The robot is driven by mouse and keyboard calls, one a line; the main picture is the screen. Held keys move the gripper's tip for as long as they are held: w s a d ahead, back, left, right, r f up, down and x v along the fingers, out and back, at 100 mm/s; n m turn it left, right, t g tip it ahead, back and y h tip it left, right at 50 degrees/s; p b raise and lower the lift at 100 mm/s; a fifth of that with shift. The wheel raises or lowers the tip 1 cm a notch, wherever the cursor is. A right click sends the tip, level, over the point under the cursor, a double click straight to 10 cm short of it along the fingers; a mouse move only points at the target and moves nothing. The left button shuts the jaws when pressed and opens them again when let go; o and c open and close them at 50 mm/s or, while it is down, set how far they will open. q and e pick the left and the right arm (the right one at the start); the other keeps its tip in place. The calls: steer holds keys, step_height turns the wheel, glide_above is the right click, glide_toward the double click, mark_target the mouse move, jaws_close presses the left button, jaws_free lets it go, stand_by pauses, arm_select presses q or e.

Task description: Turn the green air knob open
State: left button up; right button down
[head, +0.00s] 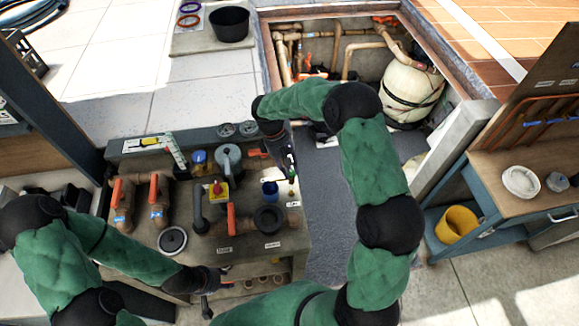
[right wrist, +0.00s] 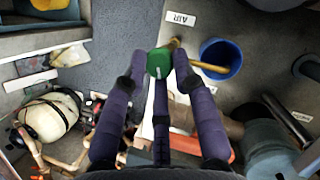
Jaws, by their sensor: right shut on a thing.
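The green air knob (right wrist: 160,62) shows in the right wrist view, beside a white AIR label (right wrist: 180,18). A brass-coloured stem runs from it toward a blue cup (right wrist: 236,57). My right gripper (right wrist: 162,66) is shut on the knob, with one finger on each side of it. In the head view my right gripper (head: 291,172) is at the right edge of the equipment bench (head: 190,250), and the arm partly hides the knob. My left gripper (head: 222,278) is low at the bench's front edge, away from the knob; its finger opening is unclear.
A pit with pipes and a cream tank (head: 410,88) lies behind. A side bench (head: 525,190) with a yellow bucket (head: 457,224) stands right.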

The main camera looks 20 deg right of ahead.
steer(key=shift+s+n, duration=0.1)
steer(key=shift+n, duration=0.4)
steer(key=c, duration=1)
jaws_free()
steer(key=v, duration=1.2)
steer(key=shift+a, duration=0.2)
steer(key=shift+s, duration=0.1)
